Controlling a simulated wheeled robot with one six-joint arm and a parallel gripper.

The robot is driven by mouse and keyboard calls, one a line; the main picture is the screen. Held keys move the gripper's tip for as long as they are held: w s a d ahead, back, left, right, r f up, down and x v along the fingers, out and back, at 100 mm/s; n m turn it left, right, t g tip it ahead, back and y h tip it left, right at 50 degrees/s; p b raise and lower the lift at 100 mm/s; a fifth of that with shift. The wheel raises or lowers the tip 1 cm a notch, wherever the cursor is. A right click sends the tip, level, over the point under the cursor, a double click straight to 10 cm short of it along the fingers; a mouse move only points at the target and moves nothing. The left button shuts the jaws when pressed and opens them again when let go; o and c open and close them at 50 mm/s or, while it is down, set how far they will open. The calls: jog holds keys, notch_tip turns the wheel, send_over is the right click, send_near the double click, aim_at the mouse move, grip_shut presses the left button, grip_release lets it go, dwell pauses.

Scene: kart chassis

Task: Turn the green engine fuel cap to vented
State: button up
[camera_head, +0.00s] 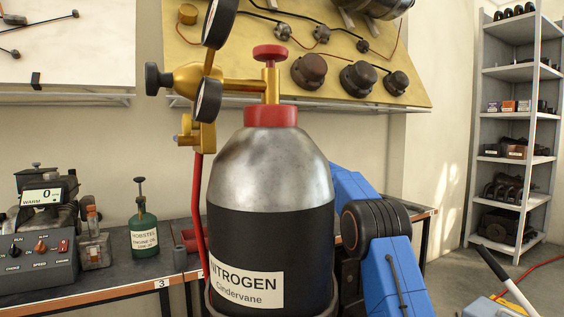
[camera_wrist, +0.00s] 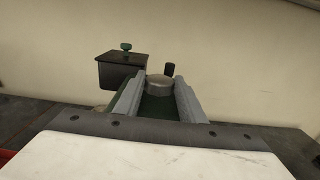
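In the wrist view a green cap (camera_wrist: 126,46) with a short stem stands upright on top of a black box-shaped tank (camera_wrist: 122,72). My gripper (camera_wrist: 157,73) has its two grey fingers apart, with nothing visibly held. The tank and cap are beyond the fingertips, to the upper left and apart from them. A dark green body (camera_wrist: 157,106) with a round grey metal top (camera_wrist: 158,83) shows in the gap between the fingers; I cannot tell its distance. The cap's marking is too small to read. In the head view, neither gripper nor this cap can be made out.
In the head view a large nitrogen cylinder (camera_head: 270,170) blocks the middle. Left on the bench (camera_head: 108,285) are a control box (camera_head: 38,262) and a green oil bottle (camera_head: 143,232). A grey shelf (camera_head: 510,140) stands at right. Pale wall (camera_wrist: 240,60) lies behind the tank.

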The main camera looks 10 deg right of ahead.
jog(key=shift+c, duration=1)
jog(key=shift+w+d+n+g+y, duration=0.15)
jog(key=shift+d+n+g+y, duration=0.15)
jog(key=shift+n+y, duration=0.3)
jog(key=shift+w+d+r+n+g+y, duration=0.1)
jog(key=shift+n+g+y, duration=0.45)
jog(key=shift+y, duration=0.4)
jog(key=shift+w+d+n+g+y, duration=0.1)
jog(key=shift+n+g+y, duration=0.45)
jog(key=shift+y, duration=0.4)
jog(key=shift+n+g+y, duration=0.3)
jog(key=shift+n+y, duration=0.1)
jog(key=shift+y, duration=0.1)
jog(key=o, duration=1)
jog(key=shift+s, duration=0.1)
jog(key=shift+o, duration=0.2)
jog(key=shift+d, duration=0.1)
